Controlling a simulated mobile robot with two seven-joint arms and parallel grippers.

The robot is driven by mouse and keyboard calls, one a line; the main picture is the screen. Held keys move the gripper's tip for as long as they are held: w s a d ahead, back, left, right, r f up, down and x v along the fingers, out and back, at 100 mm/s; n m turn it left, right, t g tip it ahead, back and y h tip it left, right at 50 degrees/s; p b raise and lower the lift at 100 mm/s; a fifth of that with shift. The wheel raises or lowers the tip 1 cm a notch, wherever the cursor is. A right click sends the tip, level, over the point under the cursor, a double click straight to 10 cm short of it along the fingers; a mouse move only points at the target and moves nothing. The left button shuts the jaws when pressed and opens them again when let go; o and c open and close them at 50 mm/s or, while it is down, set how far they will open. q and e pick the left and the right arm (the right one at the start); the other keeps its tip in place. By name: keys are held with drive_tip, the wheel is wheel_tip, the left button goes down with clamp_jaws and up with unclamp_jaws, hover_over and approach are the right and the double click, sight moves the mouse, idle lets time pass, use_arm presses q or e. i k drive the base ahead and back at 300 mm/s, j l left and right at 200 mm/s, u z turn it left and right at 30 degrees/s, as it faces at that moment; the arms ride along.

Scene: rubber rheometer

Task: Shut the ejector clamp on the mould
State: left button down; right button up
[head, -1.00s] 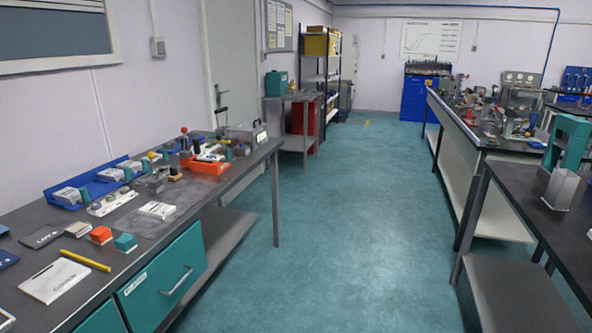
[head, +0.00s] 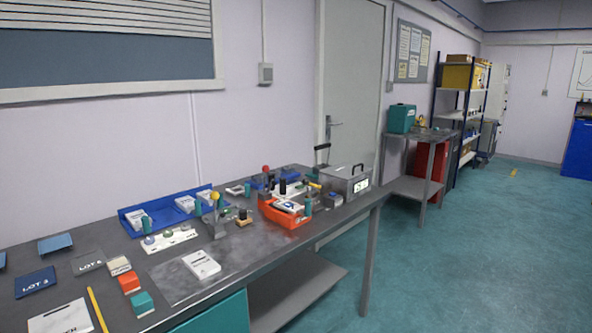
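On the left bench (head: 100,255) a small metal fixture with an upright lever and a yellow knob (head: 215,215) stands near the middle. Behind it to the right a red ball knob (head: 265,169) tops another upright lever. A black-handled lever (head: 321,158) rises beside a grey metal box with a display (head: 345,183). I cannot tell at this distance which of these is the ejector clamp, or whether it is open or shut on the mould. Neither of my grippers is in view.
An orange tray (head: 284,219) holds small items. A blue tray (head: 132,229) holds white packs. A white card (head: 201,265), red block (head: 129,282) and teal block (head: 142,303) lie nearer. The turquoise floor (head: 430,270) right of the bench is clear.

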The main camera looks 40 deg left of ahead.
sight(265, 168)
drive_tip(key=i+l+u, duration=0.1)
drive_tip(key=i+u, duration=0.2)
drive_tip(key=i, duration=0.25)
drive_tip(key=i+l+u, duration=0.3)
drive_tip(key=i, duration=0.25)
drive_tip(key=i+l+u, duration=0.2)
drive_tip(key=i+u, duration=0.25)
drive_tip(key=i+l+u, duration=0.2)
drive_tip(key=u, duration=0.25)
drive_tip(key=i+l+u, duration=0.3)
drive_tip(key=l+u, duration=0.15)
drive_tip(key=i+l+u, duration=0.2)
drive_tip(key=l, duration=0.25)
drive_tip(key=l+u, duration=0.2)
drive_tip(key=k+l, duration=0.05)
drive_tip(key=l, duration=0.05)
